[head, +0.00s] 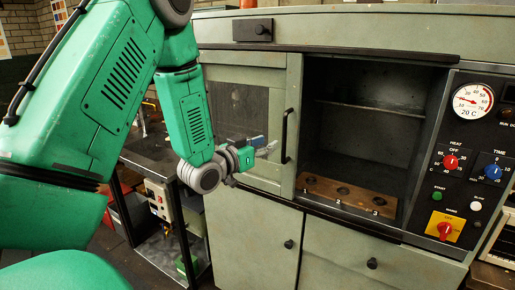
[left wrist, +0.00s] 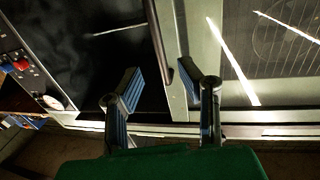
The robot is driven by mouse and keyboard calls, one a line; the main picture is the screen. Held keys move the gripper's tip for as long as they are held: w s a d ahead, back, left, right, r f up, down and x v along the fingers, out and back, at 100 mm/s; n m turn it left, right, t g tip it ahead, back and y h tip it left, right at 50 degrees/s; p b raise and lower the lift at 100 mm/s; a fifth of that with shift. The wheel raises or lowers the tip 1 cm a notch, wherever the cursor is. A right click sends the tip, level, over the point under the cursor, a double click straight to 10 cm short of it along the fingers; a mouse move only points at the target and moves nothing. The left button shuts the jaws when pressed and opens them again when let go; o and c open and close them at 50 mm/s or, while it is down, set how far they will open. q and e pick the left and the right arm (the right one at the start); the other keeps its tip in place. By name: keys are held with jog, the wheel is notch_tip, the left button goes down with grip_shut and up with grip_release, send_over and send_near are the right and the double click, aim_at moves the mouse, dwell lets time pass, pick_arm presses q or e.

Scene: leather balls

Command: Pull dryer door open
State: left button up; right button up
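The green dryer has a framed door (head: 243,110) with a dark window and a black vertical handle (head: 287,135) along its right edge. The compartment (head: 365,110) right of the door is exposed. My left gripper (head: 268,149) is open, in front of the door just left of the handle in the head view. In the left wrist view, its two fingers (left wrist: 160,80) are spread apart and the dark handle (left wrist: 160,45) shows between and beyond their tips. I cannot tell whether they touch it. My right gripper is in neither view.
A wooden rack (head: 345,196) marked 1, 2, 3 lies on the compartment floor. A control panel with a gauge (head: 473,100) and knobs stands at right. Lower cabinet doors (head: 255,235) with black knobs are below. A dark workbench (head: 150,150) is at left.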

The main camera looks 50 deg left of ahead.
pick_arm(q)
jog(key=s, duration=0.3)
jog(key=shift+s+d, duration=0.15)
jog(key=shift+s, duration=0.15)
jog(key=shift+f, duration=0.1)
